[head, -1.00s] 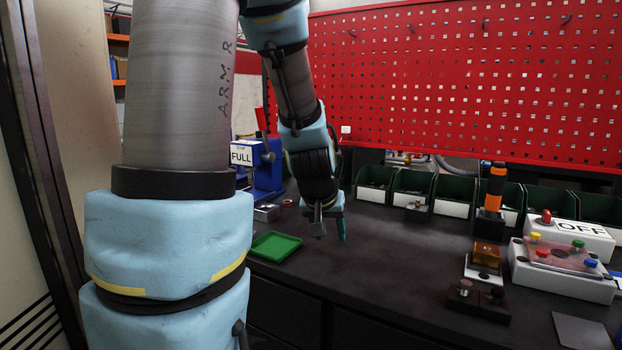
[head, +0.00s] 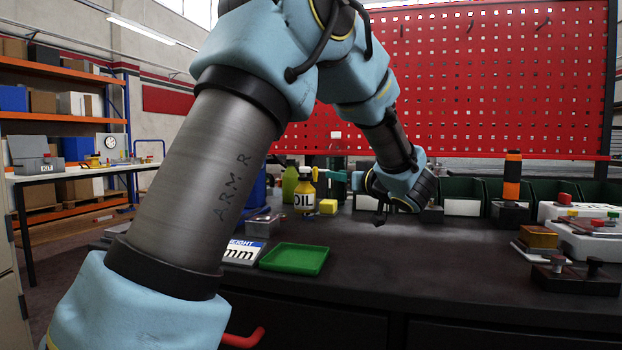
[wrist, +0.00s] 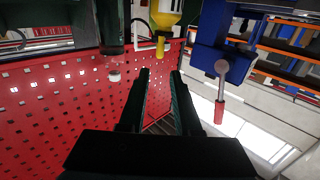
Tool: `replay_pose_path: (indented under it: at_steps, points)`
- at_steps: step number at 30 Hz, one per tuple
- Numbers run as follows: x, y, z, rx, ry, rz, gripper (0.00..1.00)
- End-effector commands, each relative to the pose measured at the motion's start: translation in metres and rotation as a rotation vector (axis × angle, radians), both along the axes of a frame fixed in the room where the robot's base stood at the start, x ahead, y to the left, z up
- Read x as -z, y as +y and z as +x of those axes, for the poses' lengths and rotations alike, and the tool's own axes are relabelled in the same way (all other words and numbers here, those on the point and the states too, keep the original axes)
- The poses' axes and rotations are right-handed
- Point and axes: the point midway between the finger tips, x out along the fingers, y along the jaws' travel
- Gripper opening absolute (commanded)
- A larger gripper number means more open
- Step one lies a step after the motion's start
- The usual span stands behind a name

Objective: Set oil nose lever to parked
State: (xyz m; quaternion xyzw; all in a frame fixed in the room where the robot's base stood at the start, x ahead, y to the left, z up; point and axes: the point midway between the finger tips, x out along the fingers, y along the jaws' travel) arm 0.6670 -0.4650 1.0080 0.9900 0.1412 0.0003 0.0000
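A yellow bottle labelled OIL (head: 304,200) stands on the bench left of my gripper in the head view. In the wrist view, which looks upside down, a yellow bottle with a yellow nozzle (wrist: 160,46) shows beyond my fingertips. A blue device (wrist: 225,55) there carries a grey metal lever with a red grip (wrist: 219,112), right of my fingers and apart from them. In the head view my arm mostly hides the blue device (head: 257,187). My gripper (head: 332,176) points left toward the bottle; its two dark fingers (wrist: 160,74) are apart with nothing between them.
A green tray (head: 294,259) lies at the bench front. Green bins (head: 467,190) line the back below a red pegboard (head: 470,75). The middle of the bench is clear.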

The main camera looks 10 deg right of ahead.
Motion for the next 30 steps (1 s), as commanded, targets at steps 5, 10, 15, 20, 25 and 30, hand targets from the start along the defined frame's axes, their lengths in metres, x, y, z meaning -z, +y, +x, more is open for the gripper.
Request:
replay_pose_path:
  at_steps: [5,10,15,20,25,30]
  points:
    - [0.000,0.011,0.031,-0.003,0.000,0.000,0.32]
    - [0.001,0.020,0.062,-0.001,0.000,0.001,0.32]
    - [0.000,0.025,0.084,0.001,0.000,0.000,0.32]
    - [0.000,0.028,0.093,0.003,0.000,0.000,0.32]
    - [0.000,0.029,0.095,0.003,0.000,0.000,0.32]
    - [0.000,0.029,0.095,0.003,0.000,0.000,0.26]
